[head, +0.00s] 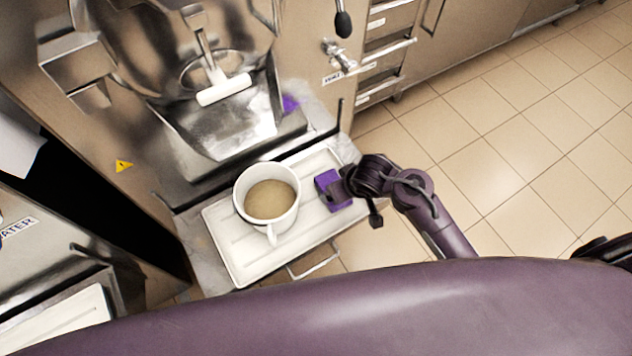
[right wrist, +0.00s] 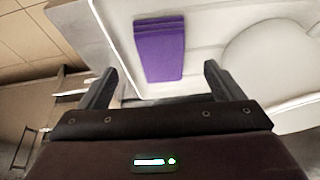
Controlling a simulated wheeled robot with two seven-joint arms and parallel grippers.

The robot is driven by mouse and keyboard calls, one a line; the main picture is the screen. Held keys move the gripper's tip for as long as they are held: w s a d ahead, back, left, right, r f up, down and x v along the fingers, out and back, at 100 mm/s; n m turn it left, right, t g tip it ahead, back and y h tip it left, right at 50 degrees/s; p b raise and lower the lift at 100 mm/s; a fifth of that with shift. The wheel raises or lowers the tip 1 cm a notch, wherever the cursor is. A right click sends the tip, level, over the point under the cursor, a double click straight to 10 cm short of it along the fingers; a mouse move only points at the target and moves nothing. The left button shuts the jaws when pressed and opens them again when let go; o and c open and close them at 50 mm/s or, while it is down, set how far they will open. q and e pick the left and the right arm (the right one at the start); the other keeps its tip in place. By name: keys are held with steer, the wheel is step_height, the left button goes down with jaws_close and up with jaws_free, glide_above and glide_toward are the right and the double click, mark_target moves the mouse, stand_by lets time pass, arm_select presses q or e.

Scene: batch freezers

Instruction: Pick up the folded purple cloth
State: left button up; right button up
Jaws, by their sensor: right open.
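The folded purple cloth (head: 332,190) lies on the white tray (head: 226,244), to the right of a white mug in the head view. In the right wrist view the cloth (right wrist: 160,52) lies flat ahead of my gripper, with its folds at the upper edge. My right gripper (right wrist: 160,82) is open, its two dark fingers apart with the cloth lying beyond and between them. Nothing is held. In the head view my right gripper (head: 350,182) is at the tray's right side, close to the cloth and partly hiding its right edge. My left gripper is not in view.
The white mug (head: 270,200) with tan liquid stands on the tray, left of the cloth. A steel freezer machine (head: 215,110) rises behind the tray. Another purple patch (head: 290,104) shows beside its chute. Open tiled floor (head: 520,150) lies to the right.

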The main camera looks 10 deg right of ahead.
steer(key=shift+w+a+r, duration=0.1)
steer(key=shift+w+a, duration=0.1)
steer(key=shift+w, duration=0.4)
steer(key=shift+w+a+f, duration=0.1)
steer(key=shift+f, duration=0.1)
steer(key=shift+f+b, duration=0.55)
steer(key=shift+f, duration=0.2)
steer(key=b+x, duration=0.1)
steer(key=x, duration=0.3)
steer(key=shift+w+r, duration=0.1)
steer(key=shift+w, duration=0.1)
steer(key=shift+w+f, duration=0.15)
steer(key=shift+f, duration=0.3)
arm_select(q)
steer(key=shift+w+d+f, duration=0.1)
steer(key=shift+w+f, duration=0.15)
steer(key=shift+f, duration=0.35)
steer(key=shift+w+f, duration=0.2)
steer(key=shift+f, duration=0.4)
arm_select(e)
steer(key=shift+a, duration=0.1)
steer(key=c, duration=1.1)
